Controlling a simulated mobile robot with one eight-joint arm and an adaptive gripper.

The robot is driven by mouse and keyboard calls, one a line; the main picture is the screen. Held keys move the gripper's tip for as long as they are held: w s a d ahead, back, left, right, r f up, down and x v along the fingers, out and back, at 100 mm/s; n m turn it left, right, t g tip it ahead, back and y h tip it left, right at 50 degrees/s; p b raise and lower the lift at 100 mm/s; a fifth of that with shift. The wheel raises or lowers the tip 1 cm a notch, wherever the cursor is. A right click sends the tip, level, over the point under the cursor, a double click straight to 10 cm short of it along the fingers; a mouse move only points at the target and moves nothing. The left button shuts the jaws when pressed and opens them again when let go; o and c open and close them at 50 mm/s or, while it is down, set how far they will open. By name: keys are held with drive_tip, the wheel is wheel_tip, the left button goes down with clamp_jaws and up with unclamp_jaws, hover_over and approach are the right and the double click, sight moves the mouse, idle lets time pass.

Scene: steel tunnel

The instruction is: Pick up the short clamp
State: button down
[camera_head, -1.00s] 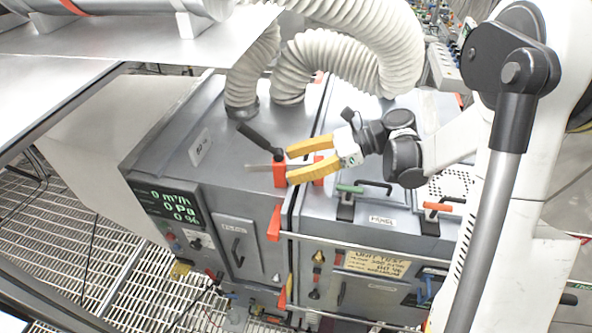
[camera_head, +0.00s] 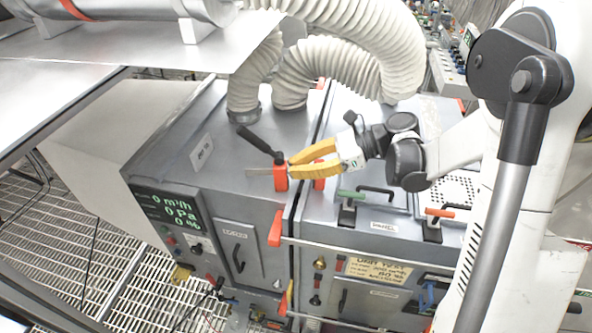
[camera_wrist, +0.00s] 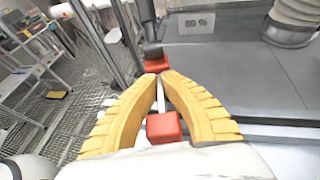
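The short clamp has red-orange jaws, a thin grey bar and a black handle. In the head view the clamp (camera_head: 280,178) is at the top front of the grey cabinet, near the seam between the two units. My gripper (camera_head: 291,168) has yellow fingers and comes to it from the right. In the wrist view the fingertips (camera_wrist: 160,80) have come together around the clamp's bar. One red block (camera_wrist: 163,127) lies between the fingers and another (camera_wrist: 155,62) lies just beyond the tips. The fingers hide part of the bar.
White corrugated hoses (camera_head: 335,65) rise behind the clamp. A green-handled latch (camera_head: 350,195) and an orange-handled latch (camera_head: 438,213) stand to the right. A metal shelf (camera_head: 185,65) overhangs at the upper left. The left cabinet top (camera_head: 205,125) is mostly clear.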

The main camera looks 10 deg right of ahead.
drive_tip(key=shift+r, duration=1.8)
drive_tip(key=s+d+r+b, duration=0.2)
drive_tip(key=s+d+r, duration=0.5)
drive_tip(key=d, duration=0.2)
drive_tip(key=w+a+f+m+t+p, duration=0.2)
drive_tip(key=w+a+m+t+p, duration=0.1)
drive_tip(key=w+a, duration=0.5)
drive_tip(key=shift+w+t+h+p, duration=0.3)
drive_tip(key=shift+w+p, duration=0.05)
drive_tip(key=shift+p, duration=0.5)
wheel_tip(320, 180, down, 8)
drive_tip(key=b, duration=0.7)
drive_tip(key=shift+r+b, duration=0.15)
drive_tip(key=shift+b, duration=0.2)
drive_tip(key=shift+f+b, duration=0.55)
